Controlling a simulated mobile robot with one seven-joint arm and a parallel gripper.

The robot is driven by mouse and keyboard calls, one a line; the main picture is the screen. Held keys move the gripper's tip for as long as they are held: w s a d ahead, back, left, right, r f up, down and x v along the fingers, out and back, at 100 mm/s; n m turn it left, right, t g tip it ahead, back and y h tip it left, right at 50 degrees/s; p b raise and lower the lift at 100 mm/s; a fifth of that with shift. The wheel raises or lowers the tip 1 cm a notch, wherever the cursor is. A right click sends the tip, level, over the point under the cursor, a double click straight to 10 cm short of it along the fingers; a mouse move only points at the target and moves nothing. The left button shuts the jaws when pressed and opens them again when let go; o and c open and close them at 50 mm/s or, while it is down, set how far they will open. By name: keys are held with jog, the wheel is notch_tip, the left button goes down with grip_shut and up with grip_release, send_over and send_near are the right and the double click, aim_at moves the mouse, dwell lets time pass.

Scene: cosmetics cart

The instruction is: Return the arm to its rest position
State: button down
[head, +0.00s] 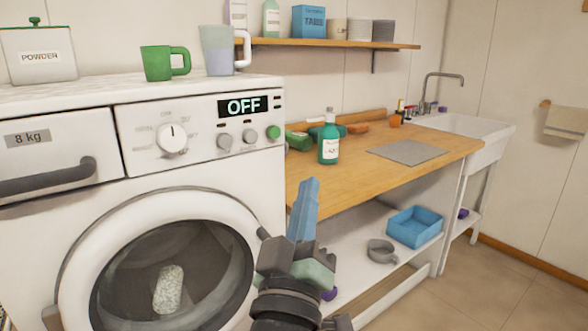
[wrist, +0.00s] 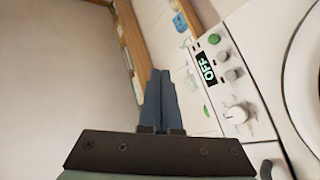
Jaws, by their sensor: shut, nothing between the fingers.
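My gripper (head: 310,184) is in the lower middle of the head view, with its blue fingers pointing up. It is in front of the gap between the washing machine and the wooden counter as seen from the head. In the wrist view the blue fingers (wrist: 160,75) lie together, shut, with nothing held between them. The washing machine (head: 200,190) fills the left of the head view, its display reading OFF and its round door closed. A pale speckled object (head: 168,290) shows behind the door glass. Part of my arm below the gripper is cut off by the frame's bottom edge.
The wooden counter (head: 345,183) holds a green bottle (head: 328,147) and a grey mat (head: 408,152). A blue bin (head: 414,227) and a grey mug (head: 381,251) stand on the shelf below. A green mug (head: 160,63) stands on the machine. Floor at the lower right is clear.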

jog(key=s+a+r+m+t+y, duration=0.1)
jog(key=s+r+m+t+y, duration=0.15)
jog(key=s+r, duration=0.6)
jog(key=s+r+m+t+y, duration=0.25)
jog(key=s+r, duration=0.35)
jog(key=r, duration=0.6)
notch_tip(320, 180, up, 22)
jog(key=p, duration=2.2)
jog(key=shift+s+a+h, duration=0.3)
jog(key=shift+s+a, duration=0.05)
jog(key=shift+s, duration=0.05)
